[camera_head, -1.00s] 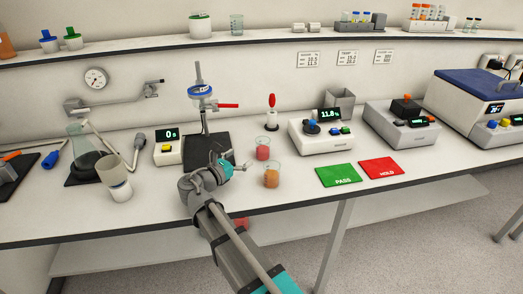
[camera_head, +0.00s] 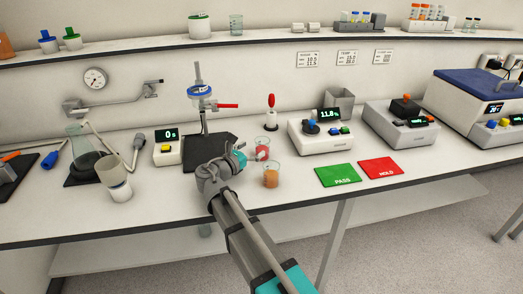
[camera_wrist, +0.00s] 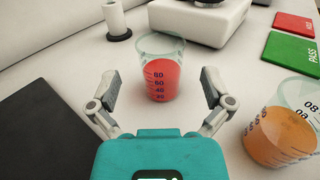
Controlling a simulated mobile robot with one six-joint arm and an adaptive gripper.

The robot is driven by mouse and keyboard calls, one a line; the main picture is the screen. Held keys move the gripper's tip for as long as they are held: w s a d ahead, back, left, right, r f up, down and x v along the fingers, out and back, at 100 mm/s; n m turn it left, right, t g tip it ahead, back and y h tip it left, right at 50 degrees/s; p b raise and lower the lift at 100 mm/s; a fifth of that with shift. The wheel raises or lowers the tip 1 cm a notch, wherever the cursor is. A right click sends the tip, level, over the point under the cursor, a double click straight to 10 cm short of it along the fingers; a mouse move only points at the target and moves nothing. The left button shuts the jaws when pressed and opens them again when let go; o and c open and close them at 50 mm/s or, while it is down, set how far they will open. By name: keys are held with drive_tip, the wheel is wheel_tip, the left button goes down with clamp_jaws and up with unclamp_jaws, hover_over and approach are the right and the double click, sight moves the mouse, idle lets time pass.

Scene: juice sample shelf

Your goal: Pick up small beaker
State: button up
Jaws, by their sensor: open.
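A small beaker with red liquid (camera_wrist: 160,78) stands upright on the bench, straight ahead of my gripper in the wrist view. In the head view this beaker (camera_head: 262,145) is partly hidden behind my gripper (camera_head: 246,152). My gripper (camera_wrist: 158,92) is open and empty. Its two fingers are spread to the left and right on the near side of the red beaker. A second beaker with orange liquid (camera_wrist: 285,130) stands to the right of my gripper. It also shows in the head view (camera_head: 271,177).
A white instrument (camera_head: 320,136) reading 11.8 stands behind and to the right. A green PASS mat (camera_head: 338,175) and a red HOLD mat (camera_head: 380,167) lie on the right. A black stand base (camera_head: 196,163) with a valve is on the left.

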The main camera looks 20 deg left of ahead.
sight(257, 143)
drive_tip(key=shift+x, duration=2.3)
drive_tip(key=c, duration=1.1)
drive_tip(key=shift+r+p, duration=0.5)
drive_tip(key=shift+c, duration=0.2)
drive_tip(key=shift+r+p, duration=1.15)
drive_tip(key=shift+p, duration=0.05)
drive_tip(key=s+d+r+p, duration=0.8)
drive_tip(key=s+r+p, duration=0.1)
drive_tip(key=s, duration=0.2)
drive_tip(key=shift+s+r+p, duration=0.2)
drive_tip(key=shift+r+p, duration=0.15)
drive_tip(key=shift+r, duration=0.05)
